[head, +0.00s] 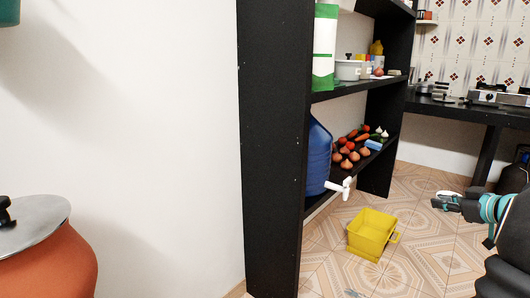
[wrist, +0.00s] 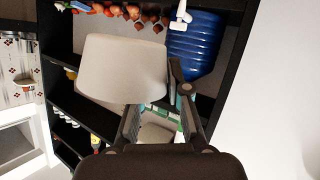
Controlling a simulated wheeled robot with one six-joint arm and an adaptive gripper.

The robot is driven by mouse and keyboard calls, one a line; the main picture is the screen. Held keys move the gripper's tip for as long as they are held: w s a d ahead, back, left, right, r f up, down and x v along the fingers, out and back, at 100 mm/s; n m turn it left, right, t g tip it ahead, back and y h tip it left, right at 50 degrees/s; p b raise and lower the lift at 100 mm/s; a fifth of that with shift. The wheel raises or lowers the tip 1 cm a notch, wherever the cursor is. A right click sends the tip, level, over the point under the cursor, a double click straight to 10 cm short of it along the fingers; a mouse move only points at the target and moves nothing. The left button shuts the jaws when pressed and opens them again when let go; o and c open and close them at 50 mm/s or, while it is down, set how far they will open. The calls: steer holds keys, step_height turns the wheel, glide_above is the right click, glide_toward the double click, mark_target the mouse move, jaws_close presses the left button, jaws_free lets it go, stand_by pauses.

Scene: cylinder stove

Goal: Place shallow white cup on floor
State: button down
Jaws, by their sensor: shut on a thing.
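In the wrist view the shallow white cup (wrist: 122,70) looms large at the fingertips of my gripper (wrist: 160,95), which is shut on it. The cup's plain pale side faces the camera, and one dark finger shows at its right edge. In the head view my gripper (head: 445,201) is at the right, in front of the shelf and above the tiled floor (head: 415,255). A small pale bit of the cup (head: 448,194) shows at its tip; most of the cup cannot be made out there.
A yellow bucket (head: 372,232) stands on the floor left of my gripper. A black shelf (head: 272,150) holds a blue water container (head: 319,155) with a white tap and several vegetables. A black counter (head: 465,108) with a stove is behind. Bare tiles lie around the bucket.

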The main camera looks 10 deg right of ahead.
steer(key=shift+w+d+f+m+h, duration=0.3)
steer(key=shift+w+m+h, duration=0.2)
steer(key=shift+w+h, duration=0.1)
steer(key=w+a+f+m+h, duration=0.25)
steer(key=w+a+f, duration=0.25)
steer(key=a+f, duration=0.3)
steer(key=w+a+f+m+h, duration=0.25)
steer(key=w+a+f, duration=0.25)
steer(key=f, duration=0.6)
steer(key=a+f+n+y, duration=0.1)
steer(key=a+f, duration=0.4)
steer(key=a, duration=0.3)
steer(key=a+f+n, duration=0.1)
steer(key=a+f, duration=0.5)
steer(key=a, duration=0.2)
steer(key=a+f+n+y, duration=0.2)
steer(key=a+f+y, duration=0.15)
steer(key=a, duration=1.05)
steer(key=shift+h, duration=0.25)
steer(key=v, duration=0.4)
steer(key=shift+s+d+r, duration=0.1)
steer(key=shift+s+r, duration=0.1)
steer(key=shift+r, duration=0.1)
